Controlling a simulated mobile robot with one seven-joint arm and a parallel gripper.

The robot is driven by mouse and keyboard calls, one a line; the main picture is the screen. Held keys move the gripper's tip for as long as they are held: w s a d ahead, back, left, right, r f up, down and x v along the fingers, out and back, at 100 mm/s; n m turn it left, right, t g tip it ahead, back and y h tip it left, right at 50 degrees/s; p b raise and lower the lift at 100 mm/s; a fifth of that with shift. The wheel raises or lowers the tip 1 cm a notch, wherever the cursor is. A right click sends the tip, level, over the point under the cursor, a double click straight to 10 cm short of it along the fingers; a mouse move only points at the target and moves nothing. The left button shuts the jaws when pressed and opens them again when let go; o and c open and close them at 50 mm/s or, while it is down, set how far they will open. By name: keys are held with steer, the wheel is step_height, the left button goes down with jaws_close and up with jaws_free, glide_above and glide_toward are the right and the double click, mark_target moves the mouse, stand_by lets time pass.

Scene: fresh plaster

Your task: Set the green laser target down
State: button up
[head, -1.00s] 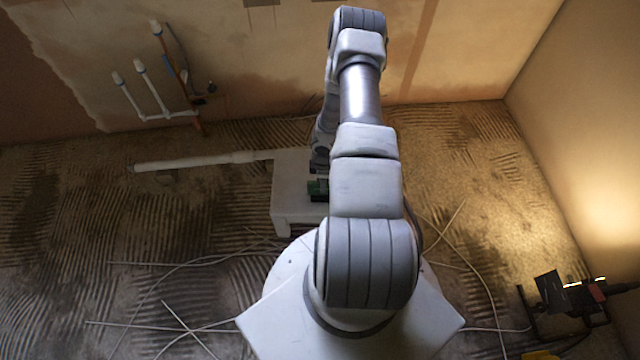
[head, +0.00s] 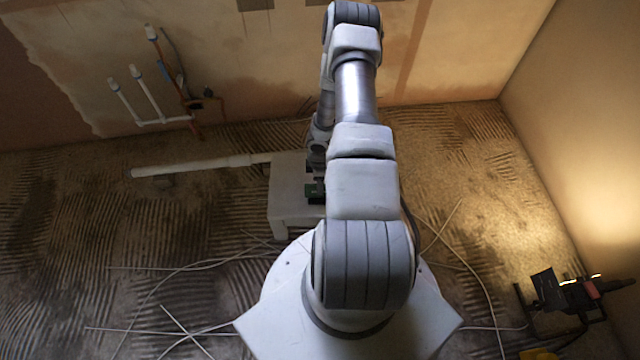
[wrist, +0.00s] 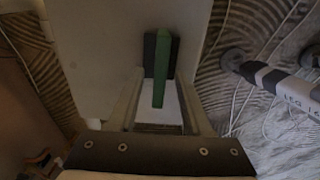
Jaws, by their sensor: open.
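The green laser target (wrist: 162,72) shows in the wrist view as a narrow green strip against a dark grey part, over a pale bench top (wrist: 105,40). My gripper (wrist: 160,82) is open, with one finger on each side of the target's near part. I see no firm grip on it. Whether its base rests fully on the bench is hard to tell.
A white pipe (head: 195,165) lies left of the bench. Thin cables (head: 180,265) cross the ridged floor. Upright pipes (head: 148,95) stand at the back wall. A work lamp (head: 570,292) stands at the right.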

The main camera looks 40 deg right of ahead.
steer(key=w+d+r+m+h+p, duration=0.1)
steer(key=w+r+p, duration=0.15)
steer(key=r, duration=1.05)
steer(key=w+d+r+m+h+p, duration=0.1)
steer(key=w+r+h, duration=0.15)
steer(key=r, duration=1.05)
steer(key=a+r+m+t, duration=0.2)
steer(key=a+r+m, duration=0.15)
steer(key=r, duration=1.45)
steer(key=s+a+r+m+t, duration=0.1)
steer(key=s+a+r, duration=0.2)
steer(key=a+r, duration=0.25)
steer(key=s+a+r+m, duration=0.2)
steer(key=s+a+r, duration=0.15)
steer(key=r, duration=0.35)
steer(key=s+a+r+m+t+y, duration=0.2)
steer(key=s+a+r+t+y, duration=0.3)
steer(key=s+a, duration=0.55)
step_height(320, 180, up, 22)
steer(key=g+h+p, duration=0.1)
steer(key=g+p, duration=0.1)
steer(key=p, duration=1.8)
steer(key=shift+w+a+f+p, duration=0.15)
steer(key=shift+w+a+p, duration=0.1)
steer(key=shift+a+p, duration=0.15)
